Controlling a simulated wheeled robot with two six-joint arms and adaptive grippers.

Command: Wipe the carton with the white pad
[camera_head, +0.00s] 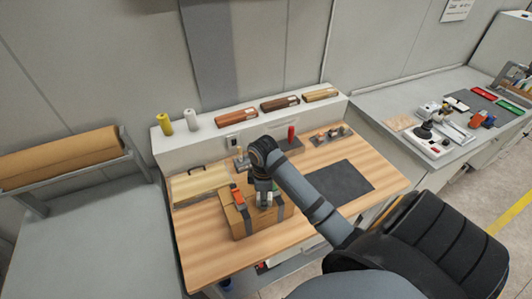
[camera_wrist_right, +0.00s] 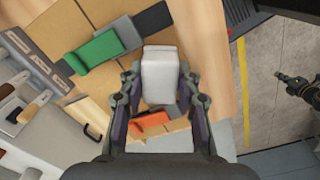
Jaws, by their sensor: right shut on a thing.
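The brown cardboard carton (camera_head: 240,222) stands on the wooden bench in the head view, with dark bands across it. Its top also shows in the right wrist view (camera_wrist_right: 88,18). My right gripper (camera_head: 264,203) is over the carton, pointing down. In the right wrist view my right gripper (camera_wrist_right: 160,88) is shut on the white pad (camera_wrist_right: 160,72), a pale block between its fingers. I cannot tell whether the pad touches the carton. A dark jointed thing at the right edge looks like my left gripper (camera_wrist_right: 291,82); its jaws are unclear.
A green tool (camera_wrist_right: 95,50) and an orange one (camera_wrist_right: 151,121) lie close to the pad. A dark mat (camera_head: 338,186) lies right of the carton. A light board (camera_head: 200,184) lies behind left. A ledge (camera_head: 205,140) with rolls and boxes runs along the back.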

